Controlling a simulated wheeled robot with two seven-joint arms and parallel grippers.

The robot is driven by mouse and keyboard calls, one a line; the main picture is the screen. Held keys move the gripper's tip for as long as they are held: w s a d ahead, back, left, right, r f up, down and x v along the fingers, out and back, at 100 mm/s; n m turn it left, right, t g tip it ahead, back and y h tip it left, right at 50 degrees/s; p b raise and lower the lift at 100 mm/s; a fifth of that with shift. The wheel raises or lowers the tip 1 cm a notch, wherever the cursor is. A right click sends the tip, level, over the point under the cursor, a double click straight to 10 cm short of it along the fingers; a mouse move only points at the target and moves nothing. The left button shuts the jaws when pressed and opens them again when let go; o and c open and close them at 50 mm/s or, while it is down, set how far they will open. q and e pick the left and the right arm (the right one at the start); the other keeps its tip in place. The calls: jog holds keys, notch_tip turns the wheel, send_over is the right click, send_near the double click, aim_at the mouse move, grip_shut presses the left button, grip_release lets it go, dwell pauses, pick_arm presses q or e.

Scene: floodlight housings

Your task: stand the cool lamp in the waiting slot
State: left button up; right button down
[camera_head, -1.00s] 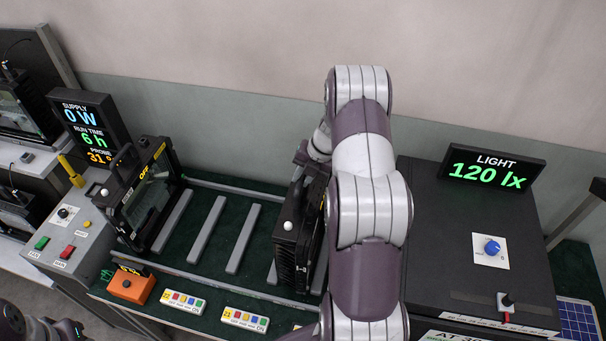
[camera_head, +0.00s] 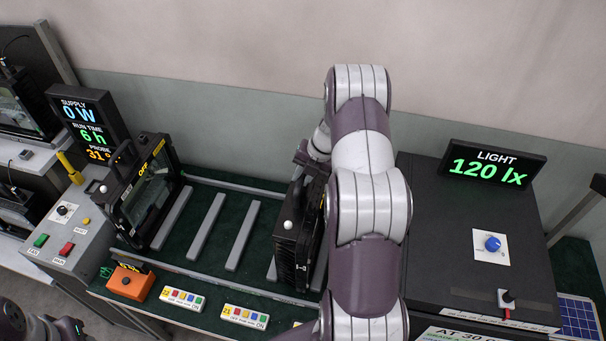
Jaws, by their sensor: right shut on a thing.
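A black finned lamp (camera_head: 292,245) stands upright between the rails of the dark green rack, right of the bare grey dividers. My right gripper (camera_head: 310,158) is shut on the top of this lamp; my right arm hides the lamp's right side and most of the fingers. Another black lamp (camera_head: 146,195) with a glass front and a yellow OFF label stands at the rack's left end. The rack (camera_head: 208,268) has empty slots between its slanted grey dividers. Part of my left arm with its gripper (camera_head: 58,328) shows at the lower left corner; its jaws are unclear.
A supply panel (camera_head: 88,118) reads 0 W, 6 h and 31°. A grey button console (camera_head: 72,228) and an orange box (camera_head: 130,283) stand left. Labelled tags (camera_head: 183,299) line the rack's front. A large dark box (camera_head: 440,240) with a 120 lx display (camera_head: 487,166) stands right.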

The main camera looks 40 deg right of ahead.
aim_at(304, 192)
jog(key=shift+w+d+f+b, duration=0.1)
jog(key=shift+f+b, duration=0.7)
jog(key=shift+f, duration=0.9)
dwell(1.5)
jog(key=c, duration=0.9)
grip_release()
jog(key=shift+s, duration=0.3)
jog(key=shift+s+a+f, duration=0.1)
jog(key=shift+a+f, duration=0.1)
jog(key=shift+d+r, duration=0.15)
jog(key=b+v, duration=0.4)
jog(key=v, duration=0.8)
jog(key=shift+d+r, duration=0.1)
jog(key=shift+r, duration=0.25)
